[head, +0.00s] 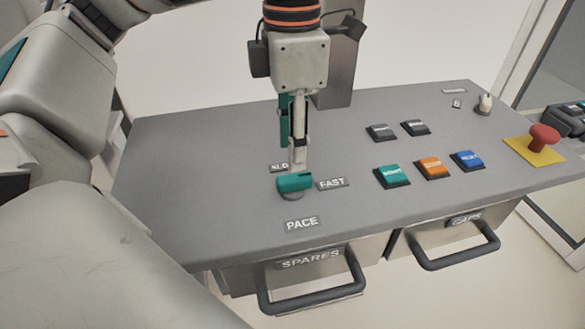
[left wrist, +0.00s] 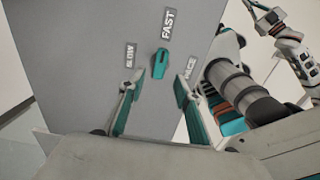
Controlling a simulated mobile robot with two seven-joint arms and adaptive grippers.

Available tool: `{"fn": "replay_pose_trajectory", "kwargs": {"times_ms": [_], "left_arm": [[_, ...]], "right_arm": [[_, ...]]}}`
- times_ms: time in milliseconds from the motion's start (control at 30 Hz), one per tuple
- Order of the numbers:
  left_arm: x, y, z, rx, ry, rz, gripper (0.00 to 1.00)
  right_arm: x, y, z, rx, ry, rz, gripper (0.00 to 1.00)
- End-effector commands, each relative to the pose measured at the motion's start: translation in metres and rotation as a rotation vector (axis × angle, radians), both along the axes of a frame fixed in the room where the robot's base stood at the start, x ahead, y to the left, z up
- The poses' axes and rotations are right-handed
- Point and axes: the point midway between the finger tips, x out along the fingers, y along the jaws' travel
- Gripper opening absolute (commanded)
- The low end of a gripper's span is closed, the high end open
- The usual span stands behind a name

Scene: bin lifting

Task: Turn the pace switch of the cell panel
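The pace switch (head: 295,182) is a teal knob on the grey panel top, between the SLOW and FAST labels and behind the PACE label. Its long axis runs roughly toward FAST (head: 332,184). The SLOW label (head: 279,167) is partly hidden by my gripper. My left gripper (head: 297,168) points down at the switch from above. In the left wrist view its two fingers (left wrist: 158,84) stand apart, with the switch (left wrist: 160,63) showing between and beyond the tips; contact cannot be made out. My right gripper (left wrist: 265,14) seems to show small at the top right of that view, its opening unclear.
Right of the switch are teal, orange (head: 432,168) and blue buttons, two dark buttons behind them, a red mushroom button (head: 543,138) on yellow and a small pale knob (head: 485,103). Below are the SPARES drawer (head: 311,277) and another handled drawer. The panel's left side is clear.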

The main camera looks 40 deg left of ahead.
Motion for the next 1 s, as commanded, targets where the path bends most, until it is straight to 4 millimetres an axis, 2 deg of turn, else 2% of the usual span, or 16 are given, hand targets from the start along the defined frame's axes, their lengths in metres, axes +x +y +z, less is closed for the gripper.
{"fn": "replay_pose_trajectory", "kwargs": {"times_ms": [200, 400, 767, 800, 900, 933, 1000], "left_arm": [[-0.001, 0.001, -0.037, 0.0, 0.005, -0.001, 0.33], [0.0, 0.0, -0.059, 0.0, 0.004, -0.001, 0.33], [0.0, 0.0, -0.065, 0.0, 0.001, 0.0, 0.33], [0.0, 0.0, -0.065, 0.0, 0.001, 0.0, 0.31], [0.0, 0.0, -0.065, 0.0, 0.001, 0.0, 0.05], [0.0, 0.0, -0.065, 0.0, 0.001, 0.0, 0.0], [0.0, 0.0, -0.065, 0.0, 0.001, 0.0, 0.0]], "right_arm": [[-0.002, 0.0, -0.005, -0.003, 0.004, 0.002, 0.0], [0.004, 0.0, 0.0, -0.004, -0.01, 0.002, 0.0], [0.005, -0.001, 0.0, -0.005, -0.011, 0.001, 0.0], [0.005, -0.001, 0.0, -0.005, -0.011, 0.001, 0.0], [0.005, -0.001, 0.0, -0.005, -0.011, 0.001, 0.0], [0.005, -0.001, 0.0, -0.006, -0.011, 0.0, 0.0], [0.005, -0.001, 0.0, -0.006, -0.011, 0.0, 0.0]]}}
